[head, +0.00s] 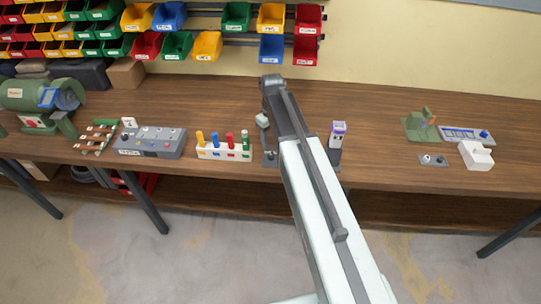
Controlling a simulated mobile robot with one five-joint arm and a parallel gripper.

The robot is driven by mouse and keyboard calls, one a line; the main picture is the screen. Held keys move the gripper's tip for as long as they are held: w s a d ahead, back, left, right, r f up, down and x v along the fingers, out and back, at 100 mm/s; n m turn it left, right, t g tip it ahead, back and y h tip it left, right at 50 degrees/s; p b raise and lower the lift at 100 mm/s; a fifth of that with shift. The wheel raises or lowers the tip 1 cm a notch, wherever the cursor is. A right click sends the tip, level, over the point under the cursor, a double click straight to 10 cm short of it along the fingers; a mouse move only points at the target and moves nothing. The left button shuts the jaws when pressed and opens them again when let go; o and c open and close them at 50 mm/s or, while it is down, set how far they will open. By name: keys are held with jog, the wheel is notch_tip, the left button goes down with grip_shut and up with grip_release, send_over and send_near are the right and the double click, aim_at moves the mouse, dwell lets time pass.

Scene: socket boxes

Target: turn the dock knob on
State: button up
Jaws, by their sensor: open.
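My gripper (271,83) is at the far end of my arm, over the back of the workbench; it is small in view and its jaws are open, with nothing seen between them. My arm crosses the middle of the picture and hides part of the bench. A dark grey base (270,160) shows beside the arm, partly covered by it. A small grey plate with knobs (432,160) lies farther right. I cannot tell which part is the dock knob or how it is turned.
Left of the arm are a white rack with coloured pegs (224,152), a grey panel (150,142) and a green grinder (42,100). A green fixture (421,126) and a white block (476,155) stand right. Coloured bins (237,16) hang behind. Bench between purple-topped piece and fixture is clear.

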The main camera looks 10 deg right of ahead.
aim_at(272, 155)
jog(key=shift+s+f, duration=0.1)
jog(key=shift+f, duration=0.15)
notch_tip(272, 155, down, 8)
jog(key=b, duration=0.8)
jog(key=shift+r, duration=0.35)
grip_shut()
